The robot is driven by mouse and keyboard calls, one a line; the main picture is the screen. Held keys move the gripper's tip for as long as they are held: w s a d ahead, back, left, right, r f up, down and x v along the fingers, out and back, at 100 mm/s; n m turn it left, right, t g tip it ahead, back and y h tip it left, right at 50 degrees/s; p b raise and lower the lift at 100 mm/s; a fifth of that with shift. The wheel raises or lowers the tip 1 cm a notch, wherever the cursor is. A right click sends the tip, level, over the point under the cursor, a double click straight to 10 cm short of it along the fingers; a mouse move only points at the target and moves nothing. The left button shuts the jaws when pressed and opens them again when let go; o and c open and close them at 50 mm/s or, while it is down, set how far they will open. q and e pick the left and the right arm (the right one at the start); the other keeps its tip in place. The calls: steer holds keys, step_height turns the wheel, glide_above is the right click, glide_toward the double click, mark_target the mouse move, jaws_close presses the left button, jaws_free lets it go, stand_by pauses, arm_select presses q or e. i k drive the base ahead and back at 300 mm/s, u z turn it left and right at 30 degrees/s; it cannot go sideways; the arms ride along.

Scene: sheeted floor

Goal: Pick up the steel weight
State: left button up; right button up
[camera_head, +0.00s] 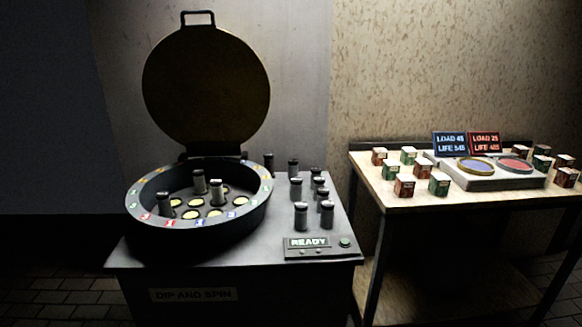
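No object is clearly marked as the steel weight, and I cannot tell which one it is. Several small grey cylinders with dark bands or caps stand on the grey machine top, such as a front cylinder (300,216) and one to its right (327,214). More stand inside the round drum (145,226), including a pale grey cylinder (199,183) and another just right of it (216,194). The drum's round lid (205,85) is raised upright behind it. Neither of my grippers is in view.
The machine reads "DIP AND SPIN" and has a READY panel (307,242) with a green button (345,242). A wooden table (400,194) to the right holds several small red and green boxes, a two-pan device (490,180) and two number signs (467,143). A gap separates machine and table.

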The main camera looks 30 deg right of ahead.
mark_target(293, 164)
steer(key=u, duration=3.6)
steer(key=k, duration=2.75)
steer(key=z, duration=0.15)
